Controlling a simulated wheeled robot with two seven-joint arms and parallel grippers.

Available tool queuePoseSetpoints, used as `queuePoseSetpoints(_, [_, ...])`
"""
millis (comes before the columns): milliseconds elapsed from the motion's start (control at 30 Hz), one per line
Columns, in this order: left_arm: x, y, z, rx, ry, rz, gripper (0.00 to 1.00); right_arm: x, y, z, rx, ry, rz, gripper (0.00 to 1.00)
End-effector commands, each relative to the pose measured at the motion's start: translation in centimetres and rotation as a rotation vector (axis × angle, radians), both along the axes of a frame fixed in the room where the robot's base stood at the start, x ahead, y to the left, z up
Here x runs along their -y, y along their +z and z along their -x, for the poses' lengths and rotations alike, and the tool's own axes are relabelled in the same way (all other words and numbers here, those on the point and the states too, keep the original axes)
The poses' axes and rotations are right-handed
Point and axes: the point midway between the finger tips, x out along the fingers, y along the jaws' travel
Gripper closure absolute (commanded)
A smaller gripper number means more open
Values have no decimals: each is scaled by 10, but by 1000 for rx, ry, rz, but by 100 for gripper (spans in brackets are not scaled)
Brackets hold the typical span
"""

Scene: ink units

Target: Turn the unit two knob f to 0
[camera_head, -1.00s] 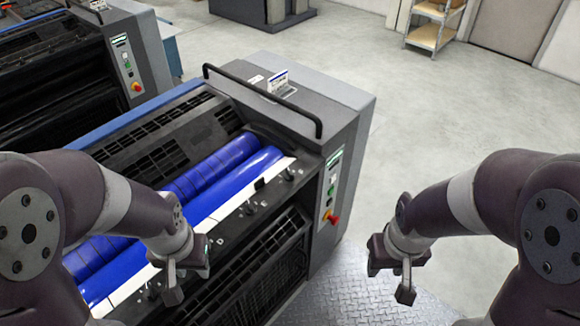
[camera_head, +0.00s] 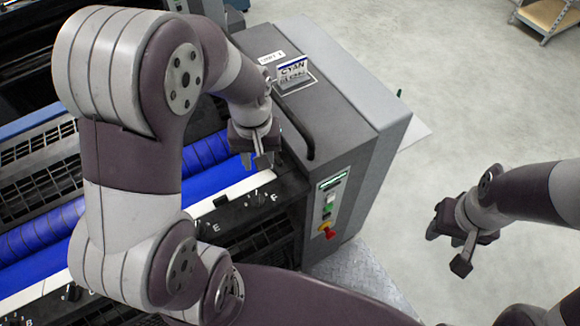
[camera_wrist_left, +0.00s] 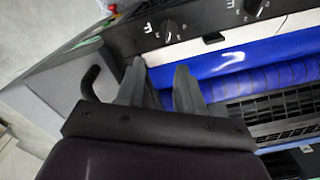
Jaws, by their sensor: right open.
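Knob F (camera_head: 257,195) is a small black knob beside a white letter F on the dark strip of the ink unit with blue rollers. It also shows in the left wrist view (camera_wrist_left: 169,30), its pale pointer line roughly along the panel's short direction; the exact setting is too small to read. My left gripper (camera_head: 258,160) is above the roller edge just beyond knob F, fingers pointing down. In the left wrist view its two fingers (camera_wrist_left: 160,88) are apart with nothing between them. My right gripper (camera_head: 447,247) is open and empty over the floor at right.
Knob E (camera_wrist_left: 257,7) sits next to knob F. A black handrail (camera_head: 300,135) runs along the unit's top near my left gripper. A red stop button (camera_head: 328,231) is on the side panel.

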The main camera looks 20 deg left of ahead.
Motion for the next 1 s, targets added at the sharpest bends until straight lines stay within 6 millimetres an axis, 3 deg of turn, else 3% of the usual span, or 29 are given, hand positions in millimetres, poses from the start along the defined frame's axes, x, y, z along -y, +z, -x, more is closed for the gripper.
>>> queuePoseSetpoints(167, [0,-12,4,-20,43,1,63,0,3,0,0,0,0,57])
queuePoseSetpoints(600, [-1,-111,5,-18,40,1,63,0,16,0,0,0,0,57])
queuePoseSetpoints(800, [-1,-126,5,-14,40,0,63,0,17,0,0,0,0,57])
queuePoseSetpoints(1000, [-1,-127,5,-14,40,0,63,0,16,0,0,0,0,57])
